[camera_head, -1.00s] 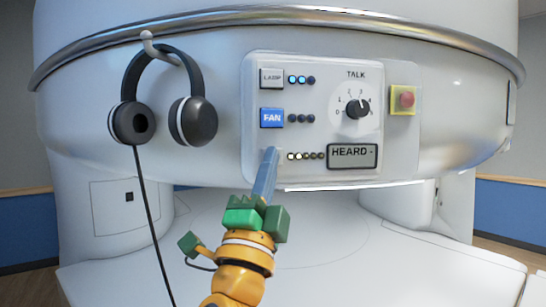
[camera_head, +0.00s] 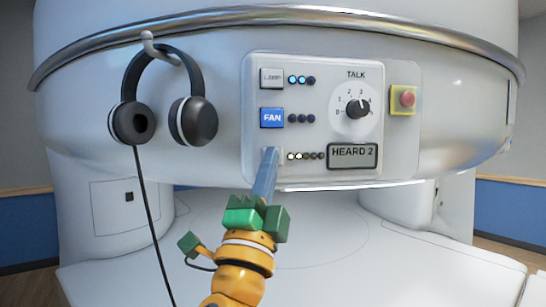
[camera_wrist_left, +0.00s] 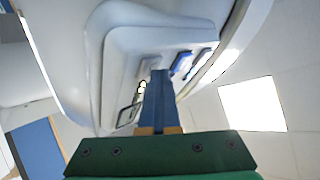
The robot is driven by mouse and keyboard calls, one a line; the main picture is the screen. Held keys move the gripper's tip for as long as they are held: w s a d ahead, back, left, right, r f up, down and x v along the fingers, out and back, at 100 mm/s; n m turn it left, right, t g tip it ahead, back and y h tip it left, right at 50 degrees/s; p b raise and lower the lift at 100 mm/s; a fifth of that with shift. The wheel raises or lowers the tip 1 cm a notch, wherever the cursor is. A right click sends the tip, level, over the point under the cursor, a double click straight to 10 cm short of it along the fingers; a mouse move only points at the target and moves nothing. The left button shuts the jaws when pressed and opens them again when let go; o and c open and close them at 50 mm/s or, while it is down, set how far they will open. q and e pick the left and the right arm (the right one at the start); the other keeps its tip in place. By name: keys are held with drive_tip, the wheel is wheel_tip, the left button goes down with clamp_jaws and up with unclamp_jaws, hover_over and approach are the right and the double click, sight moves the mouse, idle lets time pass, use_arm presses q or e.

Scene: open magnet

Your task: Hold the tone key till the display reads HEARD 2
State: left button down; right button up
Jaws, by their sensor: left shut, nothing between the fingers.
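The display (camera_head: 352,156) on the white control panel reads HEARD 2. My left gripper (camera_head: 269,153) is shut with nothing between its fingers. Its blue-grey fingertips are at the lowest key position, left of the bottom row of lights (camera_head: 305,156). The tone key there is mostly hidden behind the fingertips, so I cannot tell how far it is pressed. In the left wrist view the shut fingers (camera_wrist_left: 160,76) reach to the panel (camera_wrist_left: 122,48). My right gripper is not in view.
Above are the blue FAN key (camera_head: 271,118) and the grey LAMP key (camera_head: 271,78). The TALK knob (camera_head: 357,108) and a red button (camera_head: 406,99) are to the right. Headphones (camera_head: 165,95) hang at the left, their cord running down. The white bed (camera_head: 330,245) lies below.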

use_arm(q)
drive_tip(key=shift+s, duration=0.1)
drive_tip(key=shift+s+d+f, duration=0.1)
drive_tip(key=shift+s, duration=0.5)
drive_tip(key=shift+s, duration=0.15)
drive_tip(key=s, duration=0.2)
drive_tip(key=s+d+b, duration=0.1)
drive_tip(key=s, duration=0.1)
drive_tip(key=shift+s, duration=0.35)
